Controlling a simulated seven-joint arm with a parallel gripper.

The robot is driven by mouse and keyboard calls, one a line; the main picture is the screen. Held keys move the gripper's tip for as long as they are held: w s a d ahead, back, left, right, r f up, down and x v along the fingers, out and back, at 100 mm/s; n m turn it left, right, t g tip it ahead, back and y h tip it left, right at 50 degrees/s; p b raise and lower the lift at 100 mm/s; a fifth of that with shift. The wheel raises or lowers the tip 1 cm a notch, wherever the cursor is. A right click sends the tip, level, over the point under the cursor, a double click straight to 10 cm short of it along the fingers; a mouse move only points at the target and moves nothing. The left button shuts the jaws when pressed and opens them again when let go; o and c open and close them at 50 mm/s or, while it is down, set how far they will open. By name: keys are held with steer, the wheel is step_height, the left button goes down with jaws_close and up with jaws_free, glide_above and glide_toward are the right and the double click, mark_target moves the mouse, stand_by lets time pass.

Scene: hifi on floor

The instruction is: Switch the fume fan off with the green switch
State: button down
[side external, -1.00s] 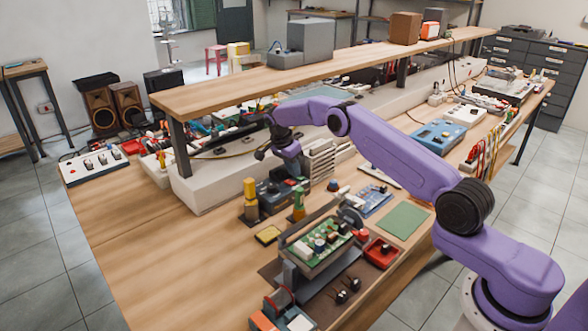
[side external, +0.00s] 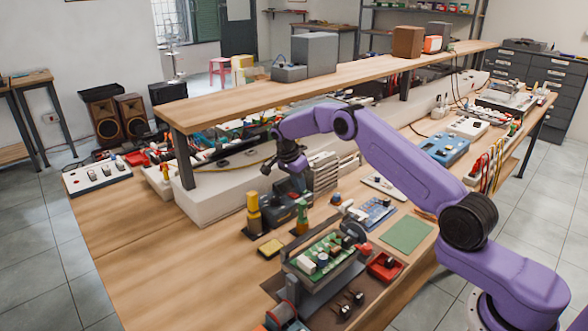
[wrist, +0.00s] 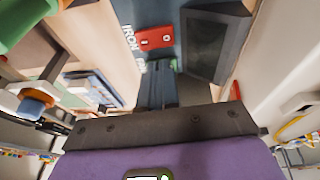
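A dark blue-grey control box (side external: 291,192) stands on the bench below my gripper. In the wrist view its face (wrist: 166,22) carries a red rocker switch (wrist: 153,38) marked 1 and 0, with the label IRON beside it. A second label (wrist: 150,65), too small to read surely, shows just past my fingertips. Contact with the panel cannot be told.
A dark rectangular pad (wrist: 208,45) lies to the right on the box. A circuit board in a holder (side external: 322,255) is nearer. A wooden shelf (side external: 270,97) runs behind. The front-left bench is clear.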

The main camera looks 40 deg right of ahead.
steer(key=shift+w+d+v, duration=0.4)
steer(key=shift+w+v, duration=0.1)
steer(key=shift+v, duration=6.55)
steer(key=s+a+r+n+t+y, duration=0.1)
steer(key=s+a+r+n, duration=0.3)
steer(key=a, duration=0.3)
steer(key=s+a+r+n, duration=0.2)
steer(key=s+a+n, duration=0.35)
steer(key=a, duration=0.25)
steer(key=s+a+r+n+y, duration=0.1)
steer(key=s+a+n, duration=0.25)
steer(key=s, duration=0.45)
steer(key=s+a+n, duration=0.2)
steer(key=s+n, duration=0.3)
steer(key=s, duration=0.2)
steer(key=s+d+f+n, duration=0.1)
steer(key=s+n, duration=0.3)
steer(key=s, duration=0.4)
steer(key=s+d+f+n+y, duration=0.1)
steer(key=s+d+n, duration=0.3)
steer(key=s, duration=0.5)
steer(key=s+d+f+n, duration=0.2)
steer(key=s+d+n, duration=0.1)
steer(key=s, duration=0.5)
steer(key=shift+s+f+n+y, duration=0.3)
steer(key=shift+s+f+n, duration=0.05)
steer(key=shift+n, duration=0.25)
steer(key=shift+d, duration=0.15)
